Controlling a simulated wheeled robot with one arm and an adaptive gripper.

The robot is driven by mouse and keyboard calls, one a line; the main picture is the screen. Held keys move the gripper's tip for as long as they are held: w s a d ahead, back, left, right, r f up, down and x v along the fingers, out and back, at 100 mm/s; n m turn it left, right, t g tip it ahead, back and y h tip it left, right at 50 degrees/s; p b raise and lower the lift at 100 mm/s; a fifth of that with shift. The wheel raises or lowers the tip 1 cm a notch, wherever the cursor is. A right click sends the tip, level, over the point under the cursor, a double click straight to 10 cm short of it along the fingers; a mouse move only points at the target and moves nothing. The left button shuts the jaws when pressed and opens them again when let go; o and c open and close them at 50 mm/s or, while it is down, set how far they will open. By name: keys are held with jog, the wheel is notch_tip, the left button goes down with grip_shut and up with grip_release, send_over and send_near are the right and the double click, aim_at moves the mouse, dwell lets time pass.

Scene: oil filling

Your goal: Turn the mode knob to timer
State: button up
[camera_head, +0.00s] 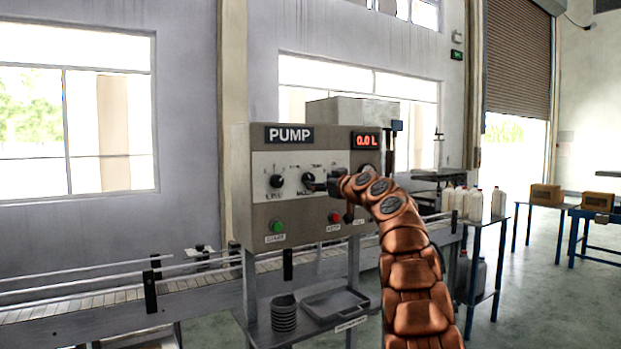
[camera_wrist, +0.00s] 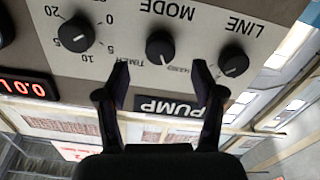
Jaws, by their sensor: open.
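The grey pump panel (camera_head: 290,215) faces me, and its knobs also show upside down in the wrist view. The black mode knob (camera_head: 307,180) is the middle one; in the wrist view the mode knob (camera_wrist: 160,45) sits beside the MODE label, with TIMER printed to its lower left. My gripper (camera_head: 322,185) is in front of the panel, just right of the mode knob. In the wrist view my gripper (camera_wrist: 161,82) is open and empty, its fingertips apart on either side below the mode knob, not around it.
The line knob (camera_wrist: 233,62) and a numbered dial (camera_wrist: 76,33) flank the mode knob. The panel has a green button (camera_head: 277,226), a red button (camera_head: 335,217) and a 0.0 L display (camera_head: 366,140). A conveyor (camera_head: 110,295) runs left; bottles (camera_head: 475,203) stand right.

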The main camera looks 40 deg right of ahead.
aim_at(311, 180)
jog(key=w+p, duration=0.4)
jog(key=p, duration=0.1)
jog(key=shift+w+d+r, duration=0.2)
jog(key=shift+w+r, duration=0.1)
jog(key=shift+w, duration=0.1)
jog(key=shift+w+f+p, duration=0.25)
jog(key=shift+w+p, duration=0.35)
jog(key=shift+w, duration=0.15)
